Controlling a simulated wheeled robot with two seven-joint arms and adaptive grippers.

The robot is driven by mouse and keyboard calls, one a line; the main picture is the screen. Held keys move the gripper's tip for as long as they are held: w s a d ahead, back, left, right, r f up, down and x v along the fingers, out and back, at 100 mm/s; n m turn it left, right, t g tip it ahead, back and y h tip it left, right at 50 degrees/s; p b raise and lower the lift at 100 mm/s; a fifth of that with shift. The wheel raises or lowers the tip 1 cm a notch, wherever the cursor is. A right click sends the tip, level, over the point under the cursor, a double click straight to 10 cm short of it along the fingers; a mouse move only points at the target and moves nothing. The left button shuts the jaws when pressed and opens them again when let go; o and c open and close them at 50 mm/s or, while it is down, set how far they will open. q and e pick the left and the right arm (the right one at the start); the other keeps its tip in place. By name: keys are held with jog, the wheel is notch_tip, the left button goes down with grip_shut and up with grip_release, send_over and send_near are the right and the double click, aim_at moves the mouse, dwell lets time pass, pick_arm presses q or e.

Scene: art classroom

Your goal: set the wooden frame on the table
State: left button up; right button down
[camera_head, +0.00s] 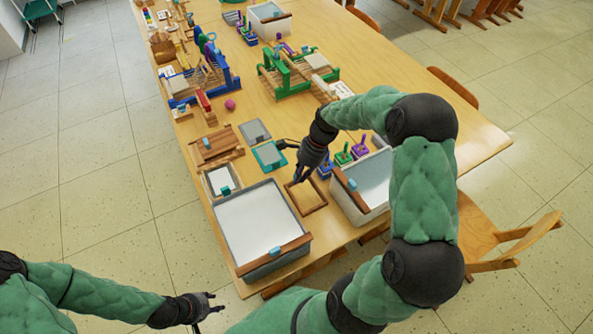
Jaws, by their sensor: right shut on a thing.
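The wooden frame (322,206) is a small brown open rectangle over the near part of the table (345,233), between two large tubs. My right gripper (296,180) is shut on its upper left side. The arm comes over from the right. Whether the frame touches the table cannot be told. My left gripper (215,303) is open and empty, low at the lower left, off the table's near edge.
A white-filled grey tub (230,262) stands left of the frame, and a second tub (345,210) right of it. A teal-rimmed screen (270,155) and wooden blocks lie beyond. Green (290,85) and blue (232,82) looms stand farther back. A chair (480,226) is at right.

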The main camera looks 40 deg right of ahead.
jog(key=shift+f+b, duration=2.3)
jog(key=shift+f, duration=0.1)
jog(key=shift+r, duration=0.15)
jog(key=shift+p, duration=0.3)
jog(key=shift+a+f+p, duration=0.15)
jog(key=shift+f+p, duration=0.05)
jog(key=shift+p, duration=0.25)
jog(key=shift+f, duration=0.45)
jog(key=shift+p, duration=0.35)
jog(key=shift+f, duration=0.6)
dwell(0.4)
dwell(0.9)
jog(key=shift+f, duration=0.45)
dwell(0.7)
